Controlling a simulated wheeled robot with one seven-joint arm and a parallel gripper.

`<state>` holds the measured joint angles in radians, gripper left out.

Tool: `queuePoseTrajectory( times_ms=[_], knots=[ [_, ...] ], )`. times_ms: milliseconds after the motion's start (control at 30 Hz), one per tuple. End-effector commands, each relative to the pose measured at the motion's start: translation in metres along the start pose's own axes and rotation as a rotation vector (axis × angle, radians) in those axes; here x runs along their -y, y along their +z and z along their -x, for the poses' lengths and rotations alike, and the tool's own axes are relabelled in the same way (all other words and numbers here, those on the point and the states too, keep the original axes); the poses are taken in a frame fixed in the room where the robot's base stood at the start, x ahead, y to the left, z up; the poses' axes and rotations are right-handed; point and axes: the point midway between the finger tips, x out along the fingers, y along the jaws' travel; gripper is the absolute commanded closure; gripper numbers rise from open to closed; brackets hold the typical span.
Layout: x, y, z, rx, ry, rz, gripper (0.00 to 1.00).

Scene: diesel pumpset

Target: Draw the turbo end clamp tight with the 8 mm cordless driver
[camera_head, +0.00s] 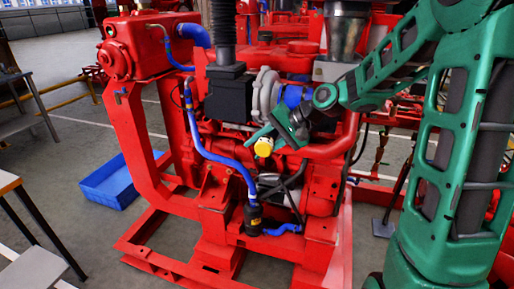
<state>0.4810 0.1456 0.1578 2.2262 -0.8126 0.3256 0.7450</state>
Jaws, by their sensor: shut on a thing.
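My gripper (284,127) is in front of the red engine, just below the turbo. It is shut on the cordless driver, whose round yellow part (263,147) faces the camera. The grey turbo housing (265,96) sits above and left of my gripper. A short blue hose (293,96) meets the turbo on its right side, behind my wrist. The turbo end clamp is too small or hidden to make out. I cannot tell whether the driver's tip touches anything.
The red engine (212,190) stands on a red base frame (165,262). A long blue hose (218,157) runs down its front to a black canister (253,217). A blue crate (112,182) lies on the floor at left.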

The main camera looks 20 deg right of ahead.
Motion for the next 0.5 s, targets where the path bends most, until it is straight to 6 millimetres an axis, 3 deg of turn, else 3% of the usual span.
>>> queuePoseTrajectory(
  times_ms=[500],
  knots=[
    [0.0009, -0.006, 0.0002, -0.001, -0.002, 0.002, 1.0]
  ],
)
